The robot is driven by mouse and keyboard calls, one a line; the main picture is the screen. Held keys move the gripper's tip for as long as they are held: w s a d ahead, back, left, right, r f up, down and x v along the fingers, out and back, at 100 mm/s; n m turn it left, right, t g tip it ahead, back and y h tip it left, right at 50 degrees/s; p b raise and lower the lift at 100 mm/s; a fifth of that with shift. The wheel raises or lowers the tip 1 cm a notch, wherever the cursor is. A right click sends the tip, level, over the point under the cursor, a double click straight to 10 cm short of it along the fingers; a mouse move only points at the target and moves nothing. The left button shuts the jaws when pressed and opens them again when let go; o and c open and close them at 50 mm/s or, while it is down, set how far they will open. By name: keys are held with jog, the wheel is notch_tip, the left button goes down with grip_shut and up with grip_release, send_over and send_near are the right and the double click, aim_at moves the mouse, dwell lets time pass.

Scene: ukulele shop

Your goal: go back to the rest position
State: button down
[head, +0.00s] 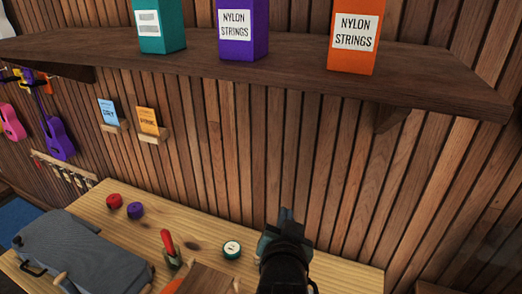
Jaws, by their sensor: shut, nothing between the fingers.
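My gripper (287,214) shows at the lower middle of the head view, dark and seen from behind, above the back edge of the wooden workbench (330,262). It is shut and holds nothing. It is apart from the boxes on the shelf and to the right of a small round tin (232,249). My wrist hides part of the bench top.
A dark shelf (430,82) overhangs the bench, carrying teal (160,28), purple (243,32) and orange (354,38) boxes. On the bench are a grey case (85,255), red (114,200) and purple (135,210) round items, and a red-handled tool (168,245).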

jog(key=s+a+r+n+t+y+b, duration=0.1)
jog(key=s+a+r+n+t, duration=0.15)
jog(key=r, duration=0.65)
jog(key=s+a+r+n+t+y, duration=0.1)
jog(key=a+r+n+t, duration=0.15)
jog(key=r, duration=0.75)
jog(key=s+r+t+b, duration=0.5)
jog(key=s+r+t, duration=0.3)
jog(key=s+r, duration=0.5)
notch_tip(320, 180, up, 4)
jog(key=shift+f+b, duration=0.1)
jog(key=shift+b, duration=0.2)
